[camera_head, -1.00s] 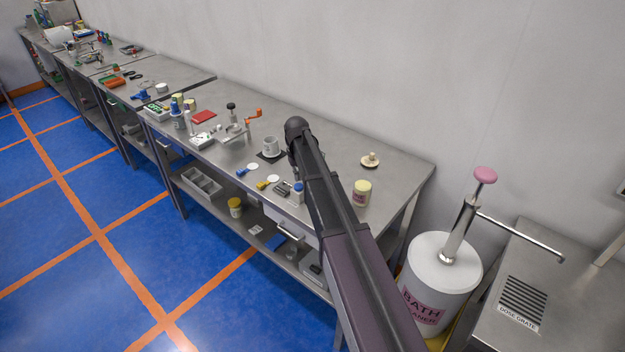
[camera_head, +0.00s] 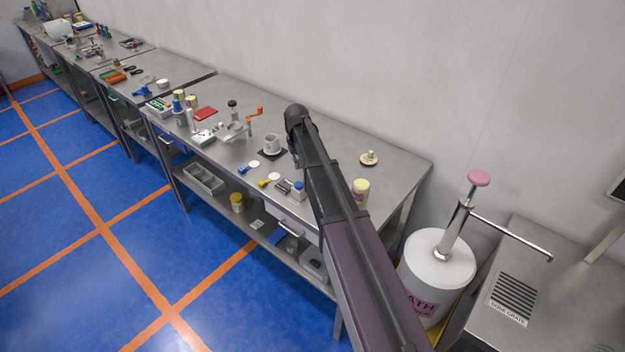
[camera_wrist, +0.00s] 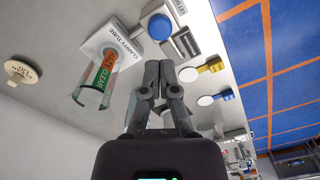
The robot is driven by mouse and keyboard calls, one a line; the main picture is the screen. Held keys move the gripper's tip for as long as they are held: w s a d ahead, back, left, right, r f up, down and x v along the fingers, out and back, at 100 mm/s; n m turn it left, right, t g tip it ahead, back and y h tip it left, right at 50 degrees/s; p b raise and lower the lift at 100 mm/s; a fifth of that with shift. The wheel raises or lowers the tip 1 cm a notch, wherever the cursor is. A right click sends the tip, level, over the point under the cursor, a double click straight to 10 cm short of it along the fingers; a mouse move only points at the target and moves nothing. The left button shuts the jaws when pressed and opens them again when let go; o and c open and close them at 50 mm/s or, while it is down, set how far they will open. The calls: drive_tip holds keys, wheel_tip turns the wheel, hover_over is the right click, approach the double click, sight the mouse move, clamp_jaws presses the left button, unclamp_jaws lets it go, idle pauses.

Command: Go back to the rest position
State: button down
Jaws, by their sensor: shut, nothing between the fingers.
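My gripper shows in the wrist view (camera_wrist: 161,68) with its two dark fingers together and nothing between them. It is above the steel workbench (camera_head: 330,148), apart from the things on it as far as I can tell. In the head view my dark arm reaches over the bench from the lower right, and it hides the gripper's fingertips.
A white pump container (camera_head: 437,262) and a steel counter (camera_head: 535,270) stand at right. Blue floor lies open at left.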

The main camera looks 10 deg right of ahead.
drive_tip(key=s+m, duration=0.1)
drive_tip(key=s, duration=2.8)
idle(0.4)
